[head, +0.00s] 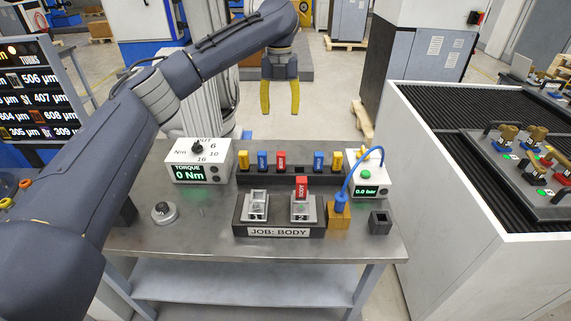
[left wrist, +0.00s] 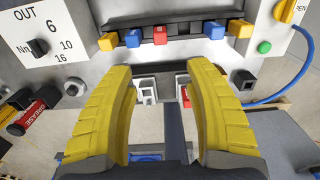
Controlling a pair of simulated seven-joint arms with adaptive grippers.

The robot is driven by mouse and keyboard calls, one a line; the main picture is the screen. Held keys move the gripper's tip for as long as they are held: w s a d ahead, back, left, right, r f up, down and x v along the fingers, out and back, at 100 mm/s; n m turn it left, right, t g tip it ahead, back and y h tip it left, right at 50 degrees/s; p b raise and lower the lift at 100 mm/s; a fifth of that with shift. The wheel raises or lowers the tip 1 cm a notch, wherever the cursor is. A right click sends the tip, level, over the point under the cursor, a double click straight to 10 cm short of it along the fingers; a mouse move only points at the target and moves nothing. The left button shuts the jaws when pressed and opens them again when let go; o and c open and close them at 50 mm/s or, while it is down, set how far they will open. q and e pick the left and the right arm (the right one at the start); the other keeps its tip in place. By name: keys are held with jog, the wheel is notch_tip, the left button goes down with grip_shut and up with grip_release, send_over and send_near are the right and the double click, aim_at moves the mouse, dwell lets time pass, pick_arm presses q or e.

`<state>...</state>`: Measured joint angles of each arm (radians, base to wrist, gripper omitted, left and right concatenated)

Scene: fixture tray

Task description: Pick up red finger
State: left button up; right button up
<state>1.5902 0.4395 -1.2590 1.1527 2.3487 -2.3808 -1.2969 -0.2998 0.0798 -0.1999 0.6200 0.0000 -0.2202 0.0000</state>
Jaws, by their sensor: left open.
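A red finger (head: 281,160) stands in the middle of a dark rack (head: 250,179), in a row with blue and yellow fingers. It also shows in the left wrist view (left wrist: 160,36). A second red piece (head: 301,188), marked with lettering, stands in the right grey holder of the "JOB: BODY" fixture; in the left wrist view my right-hand yellow fingertip partly hides it. My left gripper (head: 280,98) is open and empty, raised clear of the rack, its yellow fingertips pointing down in the head view. My right gripper is not in view.
A torque box (head: 201,165) stands left of the rack. A white pressure box (head: 369,182) with a blue hose (head: 363,168) stands right. The "JOB: BODY" fixture (head: 243,227) is in front. The bench's front left (head: 160,243) is mostly clear.

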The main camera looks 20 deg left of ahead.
pick_arm(q)
send_near(281, 153)
notch_tip(281, 153, down, 5)
jog(key=shift+f, duration=0.2)
jog(key=shift+s+f, duration=0.15)
jog(key=shift+f, duration=2.65)
jog(key=shift+a, duration=0.1)
jog(key=shift+c, duration=0.4)
jog(key=c, duration=0.4)
jog(key=shift+a+f, duration=0.1)
jog(key=c, duration=0.4)
jog(key=shift+r, duration=0.2)
grip_shut()
